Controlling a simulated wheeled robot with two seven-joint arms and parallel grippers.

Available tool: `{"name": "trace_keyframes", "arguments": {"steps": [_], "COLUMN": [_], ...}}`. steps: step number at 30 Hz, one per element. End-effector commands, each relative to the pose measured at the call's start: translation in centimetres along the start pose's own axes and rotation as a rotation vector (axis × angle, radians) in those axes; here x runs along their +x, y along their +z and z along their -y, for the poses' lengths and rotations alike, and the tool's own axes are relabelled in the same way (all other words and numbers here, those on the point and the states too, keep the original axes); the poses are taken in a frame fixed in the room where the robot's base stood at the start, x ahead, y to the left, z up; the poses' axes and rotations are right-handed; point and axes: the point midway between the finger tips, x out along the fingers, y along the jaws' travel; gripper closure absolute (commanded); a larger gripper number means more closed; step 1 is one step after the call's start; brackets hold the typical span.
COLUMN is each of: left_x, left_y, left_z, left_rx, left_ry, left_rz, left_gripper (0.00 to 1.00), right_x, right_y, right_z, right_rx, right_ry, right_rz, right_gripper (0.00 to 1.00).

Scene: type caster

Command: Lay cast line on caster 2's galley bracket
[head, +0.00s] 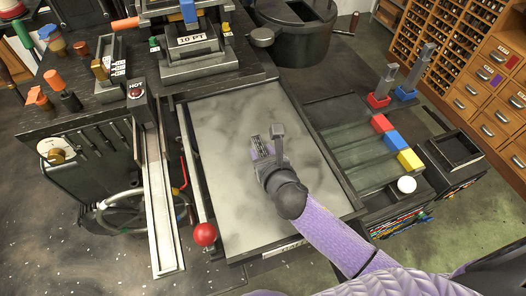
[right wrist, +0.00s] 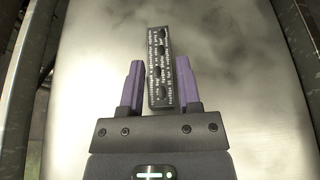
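The cast line (right wrist: 160,68), a dark slab with rows of pale lettering, stands slightly tilted between the purple fingers of my right gripper (right wrist: 160,88). The fingers flank it closely, and it reaches beyond their tips. In the head view, the cast line (head: 257,147) and my right gripper (head: 266,153) are over the pale, stained plate (head: 225,200). Any contact with the plate is hard to judge. No part marked as caster 2's galley bracket can be made out. My left gripper is out of the head view.
A long metal channel (head: 160,215) with a "HOT" post and a red-ball lever (head: 204,234) lie left of the plate. A press marked "10 PT" (head: 195,42) stands behind. Red, blue and yellow blocks (head: 396,140) and a white ball (head: 407,184) are at right.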

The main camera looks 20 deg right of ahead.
Motion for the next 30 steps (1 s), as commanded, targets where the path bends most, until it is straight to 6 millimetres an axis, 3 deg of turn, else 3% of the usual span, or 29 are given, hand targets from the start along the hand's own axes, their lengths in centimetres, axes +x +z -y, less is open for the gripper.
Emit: {"name": "trace_keyframes", "arguments": {"steps": [1, 3, 14, 24, 30], "left_x": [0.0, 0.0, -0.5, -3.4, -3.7], "left_y": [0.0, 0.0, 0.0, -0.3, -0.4], "left_z": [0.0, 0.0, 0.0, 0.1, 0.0], "left_rx": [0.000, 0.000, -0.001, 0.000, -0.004], "left_ry": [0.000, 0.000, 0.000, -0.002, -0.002], "left_rz": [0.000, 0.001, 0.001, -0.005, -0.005], "left_gripper": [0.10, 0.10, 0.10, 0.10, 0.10], "right_x": [0.0, 0.0, -0.7, -9.1, -11.9], "right_y": [0.0, 0.0, 0.4, 0.6, 0.4], "right_z": [0.0, 0.0, 0.0, 0.0, 0.0], "right_rx": [0.000, 0.000, -0.001, -0.001, 0.001], "right_ry": [0.000, 0.000, 0.001, 0.001, 0.000], "right_rz": [0.000, 0.000, -0.001, -0.002, 0.000], "right_gripper": [0.45, 0.33, 0.33, 0.33, 0.33]}}
